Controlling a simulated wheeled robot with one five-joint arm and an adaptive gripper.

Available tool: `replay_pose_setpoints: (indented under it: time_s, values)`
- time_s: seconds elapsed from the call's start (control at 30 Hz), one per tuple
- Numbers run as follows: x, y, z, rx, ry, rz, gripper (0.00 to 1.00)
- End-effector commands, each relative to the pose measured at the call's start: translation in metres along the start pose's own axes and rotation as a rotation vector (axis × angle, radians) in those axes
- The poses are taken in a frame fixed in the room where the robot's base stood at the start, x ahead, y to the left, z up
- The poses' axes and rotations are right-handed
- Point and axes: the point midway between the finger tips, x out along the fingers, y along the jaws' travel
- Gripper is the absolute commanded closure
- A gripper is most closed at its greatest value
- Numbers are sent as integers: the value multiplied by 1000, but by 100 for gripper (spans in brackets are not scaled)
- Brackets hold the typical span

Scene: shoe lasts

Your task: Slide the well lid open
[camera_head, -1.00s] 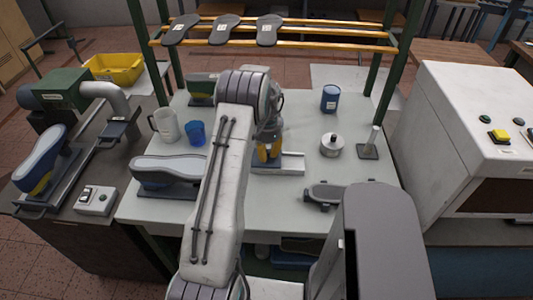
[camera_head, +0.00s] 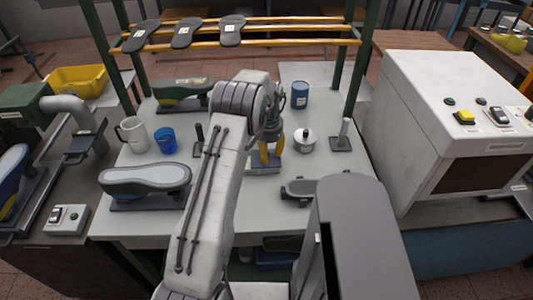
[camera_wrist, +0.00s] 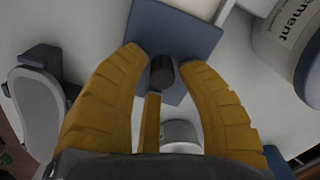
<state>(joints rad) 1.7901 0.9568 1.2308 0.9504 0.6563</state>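A flat blue plate (camera_wrist: 192,38) with a dark upright knob (camera_wrist: 162,72) lies under my gripper; it looks like the well lid. A pale edge shows at the plate's upper right. In the head view my gripper (camera_head: 271,152) hangs over the right end of a low blue-and-white unit (camera_head: 262,168), largely hidden by my arm. The well opening itself cannot be made out.
Right of the gripper are a metal pot (camera_head: 304,140), a post on a plate (camera_head: 342,137) and a blue cement can (camera_head: 300,94). A mug (camera_head: 132,134), blue cup (camera_head: 165,139) and shoe last (camera_head: 145,182) are at left. A white machine (camera_head: 440,120) flanks the table.

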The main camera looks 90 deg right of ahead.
Motion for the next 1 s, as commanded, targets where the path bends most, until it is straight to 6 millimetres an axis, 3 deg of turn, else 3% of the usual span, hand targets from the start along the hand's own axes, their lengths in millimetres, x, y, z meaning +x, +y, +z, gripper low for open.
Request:
replay_pose_setpoints:
  time_s: [0.1,0.47,1.0]
  values:
    - [0,-1,1,-2,-1,1,55]
    - [-7,-1,1,-3,-1,0,55]
    - [-90,-1,0,-2,0,0,55]
